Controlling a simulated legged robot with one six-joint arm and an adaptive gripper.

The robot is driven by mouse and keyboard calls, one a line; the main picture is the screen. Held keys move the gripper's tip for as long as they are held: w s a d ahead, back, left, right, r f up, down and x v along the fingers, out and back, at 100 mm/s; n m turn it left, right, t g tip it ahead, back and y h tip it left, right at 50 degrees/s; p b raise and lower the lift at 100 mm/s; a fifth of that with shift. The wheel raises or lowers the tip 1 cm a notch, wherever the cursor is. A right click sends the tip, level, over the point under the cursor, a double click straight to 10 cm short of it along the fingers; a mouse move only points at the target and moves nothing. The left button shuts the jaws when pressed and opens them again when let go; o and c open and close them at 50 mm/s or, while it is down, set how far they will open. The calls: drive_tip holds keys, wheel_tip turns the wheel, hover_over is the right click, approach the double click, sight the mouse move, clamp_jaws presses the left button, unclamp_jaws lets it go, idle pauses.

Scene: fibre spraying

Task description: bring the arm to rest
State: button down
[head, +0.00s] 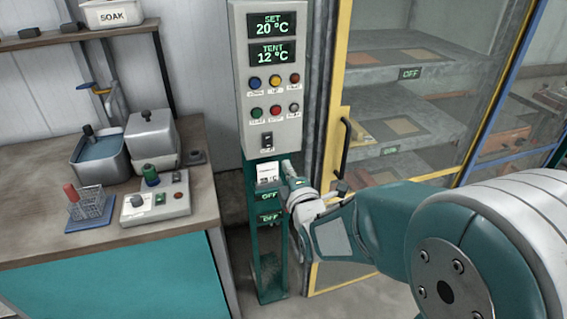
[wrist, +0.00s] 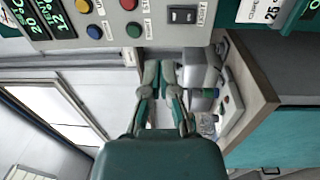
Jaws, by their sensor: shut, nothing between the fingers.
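My gripper (wrist: 159,76) is shut and empty in the wrist view, its two fingertips close together. In the head view my arm reaches in from the right, and the gripper end (head: 289,172) is just below the grey control panel (head: 268,135), by the green post. The fingers are small there and hard to make out. In the wrist view the panel (wrist: 150,52) lies across the top, with its buttons and rocker switch beyond the fingertips. I cannot tell the exact gap between gripper and panel.
A bench (head: 105,235) at left holds a water bath, a control box and a rack. The drying cabinet (head: 395,90) with a yellow frame and black handle stands at right, close to my arm. A shelf (head: 80,34) hangs above the bench.

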idle(0.4)
drive_tip(key=s+d+m+g+h, duration=0.2)
drive_tip(key=s+d+m+g, duration=0.4)
drive_tip(key=s+m, duration=0.4)
drive_tip(key=s+d+m+g+h, duration=0.3)
drive_tip(key=s+d+m+g, duration=0.3)
drive_tip(key=s+m, duration=0.5)
drive_tip(key=s+d, duration=0.1)
drive_tip(key=s, duration=0.4)
drive_tip(key=shift+s, duration=0.25)
drive_tip(key=shift+r, duration=0.1)
